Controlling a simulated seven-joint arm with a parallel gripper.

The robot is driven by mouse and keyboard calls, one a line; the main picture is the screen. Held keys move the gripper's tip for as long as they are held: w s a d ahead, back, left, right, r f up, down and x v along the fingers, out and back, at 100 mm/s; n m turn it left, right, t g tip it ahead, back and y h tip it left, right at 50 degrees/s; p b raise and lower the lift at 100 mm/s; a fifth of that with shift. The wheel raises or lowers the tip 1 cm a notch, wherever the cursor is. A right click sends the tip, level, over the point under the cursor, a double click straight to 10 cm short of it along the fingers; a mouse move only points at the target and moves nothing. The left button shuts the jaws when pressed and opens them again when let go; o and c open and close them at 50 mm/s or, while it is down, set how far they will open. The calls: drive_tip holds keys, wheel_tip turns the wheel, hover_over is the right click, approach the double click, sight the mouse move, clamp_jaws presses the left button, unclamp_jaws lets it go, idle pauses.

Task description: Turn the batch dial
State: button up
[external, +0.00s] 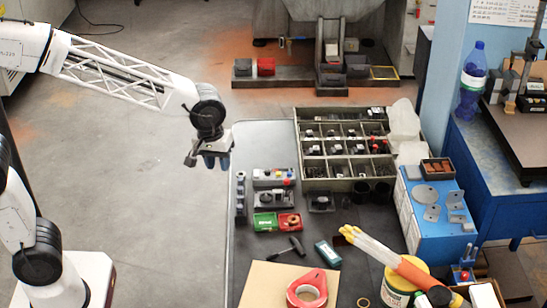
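My gripper (211,163) hangs in the air to the upper left of the dark bench top, pointing down. Its fingers are small and dark here, and I cannot tell whether they are open or shut. No label marks the batch dial at this size. A grey box with a dark round knob (273,199) on top stands on the bench, below and right of my gripper, and may carry it. A dark box (321,203) to its right also has a raised part on top. My gripper is apart from both.
A grey box with coloured buttons (274,177) stands just behind the knob box. Green (264,222) and red (290,222) boxes stand in front. A compartment tray (345,185) with small parts is at the back. A hammer-like tool (287,248) and red tape roll (307,290) lie nearer.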

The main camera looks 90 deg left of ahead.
drive_tip(key=w+a+f+n, duration=0.5)
drive_tip(key=w+a, duration=0.2)
drive_tip(key=a, duration=0.2)
drive_tip(key=n+g, duration=0.1)
drive_tip(key=n, duration=1)
hover_over(268, 170)
drive_tip(key=f, duration=1.6)
drive_tip(key=shift+d+f, duration=0.3)
drive_tip(key=shift+f, duration=0.1)
drive_tip(key=shift+a+f, duration=0.2)
drive_tip(key=shift+a, duration=0.05)
drive_tip(key=shift+f, duration=0.15)
drive_tip(key=shift+f, duration=3.7)
